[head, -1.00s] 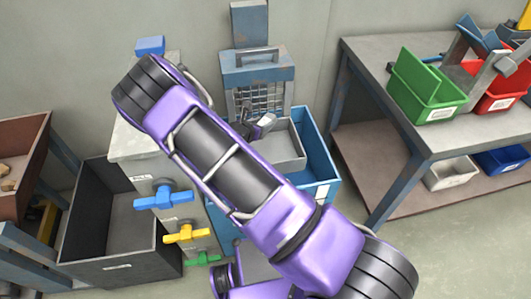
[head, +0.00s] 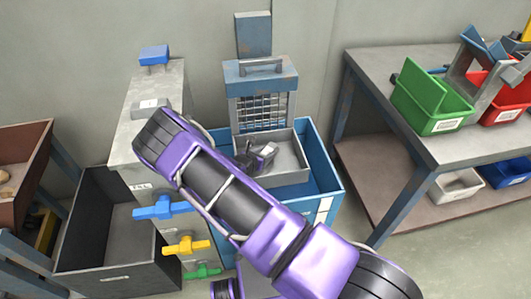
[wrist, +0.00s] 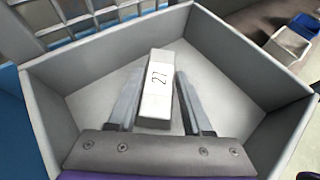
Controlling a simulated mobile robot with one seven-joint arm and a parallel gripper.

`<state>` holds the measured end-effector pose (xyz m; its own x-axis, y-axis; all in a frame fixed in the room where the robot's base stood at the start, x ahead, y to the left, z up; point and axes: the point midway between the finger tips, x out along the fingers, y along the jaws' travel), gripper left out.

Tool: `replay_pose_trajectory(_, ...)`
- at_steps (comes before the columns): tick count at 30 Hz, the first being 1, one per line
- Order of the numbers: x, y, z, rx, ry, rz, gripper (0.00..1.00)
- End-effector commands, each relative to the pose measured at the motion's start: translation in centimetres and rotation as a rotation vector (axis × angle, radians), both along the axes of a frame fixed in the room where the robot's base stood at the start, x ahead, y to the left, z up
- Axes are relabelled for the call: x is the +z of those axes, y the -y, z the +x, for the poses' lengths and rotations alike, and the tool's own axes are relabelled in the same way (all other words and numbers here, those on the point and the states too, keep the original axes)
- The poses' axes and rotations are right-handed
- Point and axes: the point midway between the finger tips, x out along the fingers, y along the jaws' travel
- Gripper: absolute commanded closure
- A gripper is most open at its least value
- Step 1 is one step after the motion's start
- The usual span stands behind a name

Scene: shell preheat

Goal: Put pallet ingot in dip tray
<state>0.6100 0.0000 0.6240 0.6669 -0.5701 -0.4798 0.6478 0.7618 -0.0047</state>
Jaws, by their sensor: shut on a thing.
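A pale rectangular ingot marked 27 (wrist: 157,95) is between the two fingers of my gripper (wrist: 156,80) in the wrist view. My gripper is shut on it. The grey open tray (wrist: 55,125), which looks like the dip tray, surrounds the ingot and fingers in that view. Whether the ingot touches the tray floor is unclear. In the head view, the grey tray (head: 290,160) sits in a blue bin, and my gripper (head: 266,155) is over its left part. The ingot is hard to make out there, and my arm hides part of the tray.
A blue caged unit (head: 260,95) stands behind the tray, within the blue bin (head: 325,185). A grey cabinet with coloured valves (head: 168,207) is at left, with a small pale block (head: 151,108) on top. A workbench (head: 375,85) with bins stands at right.

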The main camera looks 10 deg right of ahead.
Motion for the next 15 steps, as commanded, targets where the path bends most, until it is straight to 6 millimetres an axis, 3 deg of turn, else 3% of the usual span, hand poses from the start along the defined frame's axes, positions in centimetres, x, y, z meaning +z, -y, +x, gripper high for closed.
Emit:
replay_pose_trajectory(2, -0.26, 0.03, 0.05, 0.0, 0.002, -0.001, 1.0)
replay_pose_trajectory(3, -0.3, 0.0, 0.0, 0.0, 0.0, 0.0, 0.47)
replay_pose_trajectory(7, -0.25, 0.0, -0.01, 0.0, 0.0, 0.0, 0.23)
replay_pose_trajectory(15, -0.21, 0.01, -0.01, 0.0, 0.0, 0.0, 0.2)
